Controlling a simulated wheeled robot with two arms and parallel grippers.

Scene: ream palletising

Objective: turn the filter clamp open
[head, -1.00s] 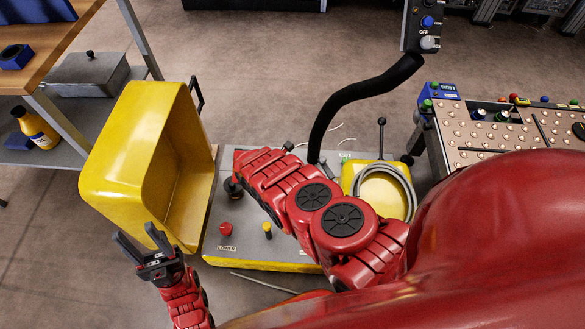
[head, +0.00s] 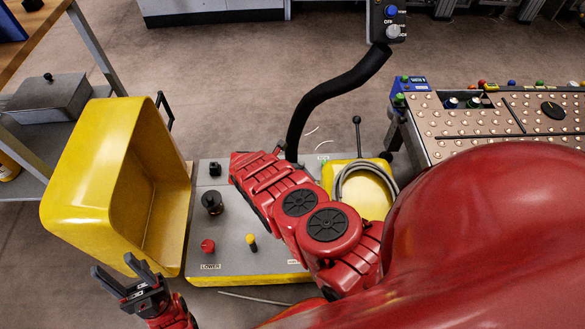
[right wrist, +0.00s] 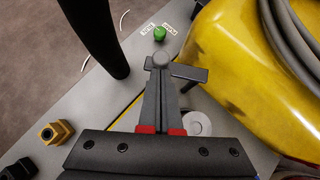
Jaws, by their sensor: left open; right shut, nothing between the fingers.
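A grey bar-like lever (right wrist: 188,73) shows beside my right fingertips in the right wrist view. It may be the filter clamp, but no legible label confirms this. My right gripper (right wrist: 159,72) is shut and empty, its tips over or against the lever's round grey end; contact cannot be told. A green knob (right wrist: 159,34) with two small unreadable labels lies just beyond the tips. In the head view my red right arm hides that gripper and the lever. My left gripper (head: 135,275) is open and empty, in front of the yellow bin.
The grey panel (head: 232,262) carries a red knob (head: 207,245), a yellow knob (head: 251,240) and a black knob (head: 213,203). A black curved post (head: 335,95) rises behind. The open yellow bin (head: 85,165) stands left. A coiled hose (head: 372,168) and studded table (head: 470,125) are right.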

